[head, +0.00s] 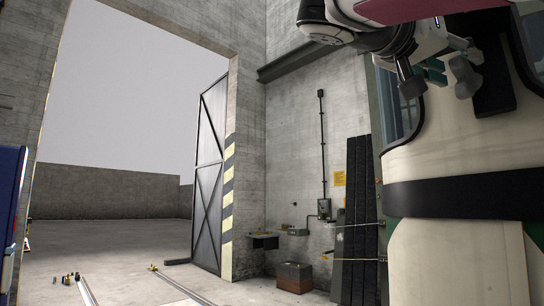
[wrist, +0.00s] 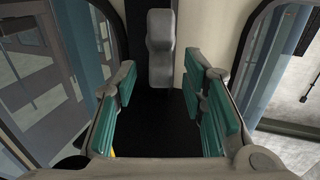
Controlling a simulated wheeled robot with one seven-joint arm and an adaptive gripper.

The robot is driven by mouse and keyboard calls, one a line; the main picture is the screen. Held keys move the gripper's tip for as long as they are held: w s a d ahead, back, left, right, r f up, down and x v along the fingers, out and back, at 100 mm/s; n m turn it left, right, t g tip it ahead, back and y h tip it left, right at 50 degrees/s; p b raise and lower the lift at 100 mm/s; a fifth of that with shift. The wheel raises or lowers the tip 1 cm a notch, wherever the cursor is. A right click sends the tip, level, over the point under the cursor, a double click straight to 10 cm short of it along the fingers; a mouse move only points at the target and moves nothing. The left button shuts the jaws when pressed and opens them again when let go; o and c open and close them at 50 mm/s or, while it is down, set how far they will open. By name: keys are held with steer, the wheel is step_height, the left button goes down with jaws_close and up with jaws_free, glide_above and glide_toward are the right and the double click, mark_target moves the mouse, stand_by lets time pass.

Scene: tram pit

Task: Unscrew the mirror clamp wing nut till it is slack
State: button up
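The wing nut, a grey rounded lobed piece (wrist: 160,48), stands upright in the wrist view against a black panel on the tram front. It also shows in the head view (head: 464,78) at the upper right. My gripper (wrist: 161,92) is open, with a teal-padded finger on each side. The nut lies roughly centred between the fingertips and at or just beyond them, with a visible gap on both sides. In the head view my gripper (head: 448,66) is close to the nut, partly overlapping it. The mirror and the clamp's thread cannot be made out.
The cream tram front (head: 455,150) with its black band (head: 465,195) fills the right. Tram windows flank the gripper in the wrist view. A dark gate (head: 208,175), a brown box (head: 294,278) and black upright planks (head: 360,215) stand farther back. The floor at left is mostly open.

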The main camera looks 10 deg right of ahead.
steer(key=shift+x, duration=1.1)
jaws_close()
steer(key=shift+a+n, duration=0.1)
steer(key=shift+n, duration=0.2)
steer(key=n+p, duration=0.1)
steer(key=n, duration=0.4)
steer(key=shift+w+a+n+p, duration=0.1)
steer(key=shift+w+n+p, duration=0.2)
steer(key=shift+w+p, duration=0.1)
steer(key=n, duration=0.2)
steer(key=n+p, duration=0.2)
steer(key=n, duration=0.1)
steer(key=shift+w+a+f+n, duration=0.15)
steer(key=shift+w+f+n, duration=0.15)
steer(key=shift+f, duration=0.1)
